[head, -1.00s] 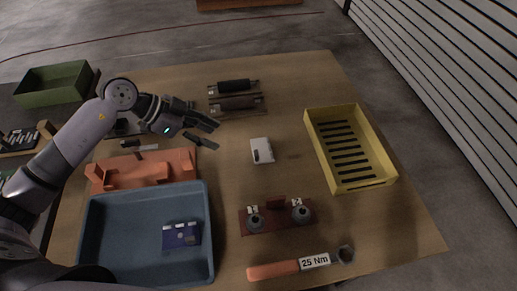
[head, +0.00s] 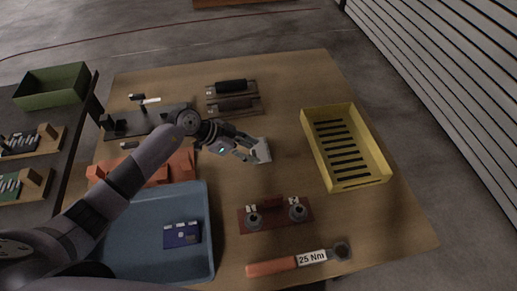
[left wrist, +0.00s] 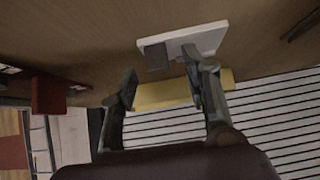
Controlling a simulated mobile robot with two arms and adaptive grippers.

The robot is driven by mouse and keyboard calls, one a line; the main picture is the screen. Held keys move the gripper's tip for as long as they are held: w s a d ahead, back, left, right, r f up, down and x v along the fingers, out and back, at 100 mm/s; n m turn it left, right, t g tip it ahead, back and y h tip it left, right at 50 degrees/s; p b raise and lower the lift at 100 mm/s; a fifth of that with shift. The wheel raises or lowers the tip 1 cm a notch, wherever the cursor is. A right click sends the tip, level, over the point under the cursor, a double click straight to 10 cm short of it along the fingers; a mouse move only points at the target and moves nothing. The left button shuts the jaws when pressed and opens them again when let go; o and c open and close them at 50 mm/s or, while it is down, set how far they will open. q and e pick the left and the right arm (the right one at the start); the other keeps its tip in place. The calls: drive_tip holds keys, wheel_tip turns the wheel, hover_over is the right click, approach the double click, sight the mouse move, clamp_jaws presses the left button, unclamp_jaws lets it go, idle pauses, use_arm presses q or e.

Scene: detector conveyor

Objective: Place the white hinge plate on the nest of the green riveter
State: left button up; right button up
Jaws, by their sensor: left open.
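The white hinge plate (head: 263,149) lies on the wooden table, right of the middle fixtures. In the left wrist view it is a pale slab (left wrist: 205,38) with a small dark grey part at its edge. My left gripper (head: 250,151) is open at its left side; in the left wrist view the fingers (left wrist: 160,82) are apart, the right one close to or touching the plate. I cannot tell which. No green riveter can be clearly made out; a dark fixture with a lever (head: 150,122) stands at the table's left. My right gripper is not seen.
A green bin (head: 50,87) stands left.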

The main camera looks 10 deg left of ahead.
use_arm(q)
drive_tip(key=shift+w+d+f, duration=0.15)
drive_tip(key=shift+d+f, duration=0.15)
drive_tip(key=shift+f, duration=0.05)
clamp_jaws()
idle(0.3)
